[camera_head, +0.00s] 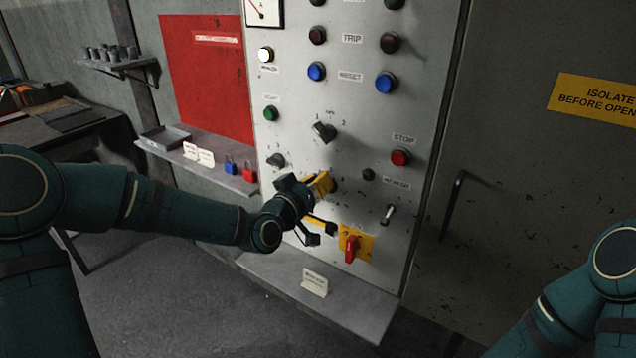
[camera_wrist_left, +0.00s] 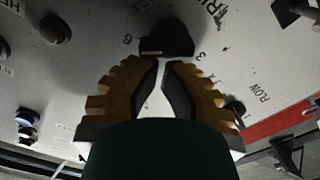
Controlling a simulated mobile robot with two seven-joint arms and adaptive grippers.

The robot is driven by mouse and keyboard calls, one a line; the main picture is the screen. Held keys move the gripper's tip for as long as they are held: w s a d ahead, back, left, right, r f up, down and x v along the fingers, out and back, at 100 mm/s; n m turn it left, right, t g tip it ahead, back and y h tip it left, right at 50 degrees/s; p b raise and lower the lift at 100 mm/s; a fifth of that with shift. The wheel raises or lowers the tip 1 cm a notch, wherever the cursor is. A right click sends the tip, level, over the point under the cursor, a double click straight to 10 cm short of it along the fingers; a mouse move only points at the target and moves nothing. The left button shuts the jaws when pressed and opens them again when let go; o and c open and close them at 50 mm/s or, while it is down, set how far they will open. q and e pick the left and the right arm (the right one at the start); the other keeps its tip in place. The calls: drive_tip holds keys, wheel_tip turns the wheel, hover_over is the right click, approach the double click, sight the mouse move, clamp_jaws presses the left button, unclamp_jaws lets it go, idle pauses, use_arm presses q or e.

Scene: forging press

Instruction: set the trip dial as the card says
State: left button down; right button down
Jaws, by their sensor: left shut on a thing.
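The trip dial (camera_wrist_left: 167,38) is a dark knob on the grey panel in the left wrist view, with numbers around it and a partly hidden label beginning "TRI". My left gripper (camera_wrist_left: 160,66) has its yellow-toothed fingers at the dial, shut on it. In the head view the left gripper (camera_head: 322,186) is at the lower middle of the panel and mostly hides the dial. A white card (camera_head: 315,281) stands on the ledge below, and two more cards (camera_head: 198,154) stand on the left shelf; their writing is too small to read. My right gripper is out of view.
A red rotary switch (camera_head: 351,249) on a yellow plate and a small lever (camera_head: 388,214) sit close below and right. A selector knob (camera_head: 324,131) is above, with several buttons. Blue and red padlocks (camera_head: 249,174) stand on the left shelf (camera_head: 215,174).

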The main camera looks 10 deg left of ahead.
use_arm(q)
drive_tip(key=shift+d+f+b, duration=0.15)
drive_tip(key=shift+f+b, duration=0.1)
drive_tip(key=shift+b, duration=0.7)
idle(1.6)
drive_tip(key=shift+s+f+b, duration=0.2)
drive_tip(key=shift+f+b, duration=0.3)
drive_tip(key=shift+b, duration=0.3)
idle(1.0)
drive_tip(key=shift+r, duration=0.1)
idle(0.3)
drive_tip(key=shift+a+r+p, duration=0.25)
drive_tip(key=shift+r+p, duration=0.1)
drive_tip(key=shift+r, duration=0.2)
drive_tip(key=shift+a+r+p, duration=0.2)
drive_tip(key=shift+r+p, duration=0.15)
drive_tip(key=shift+r, duration=0.15)
drive_tip(key=p+v, duration=0.1)
drive_tip(key=v, duration=0.6)
drive_tip(key=shift+s+a, duration=0.2)
drive_tip(key=shift+s, duration=0.15)
drive_tip(key=shift+r, duration=0.1)
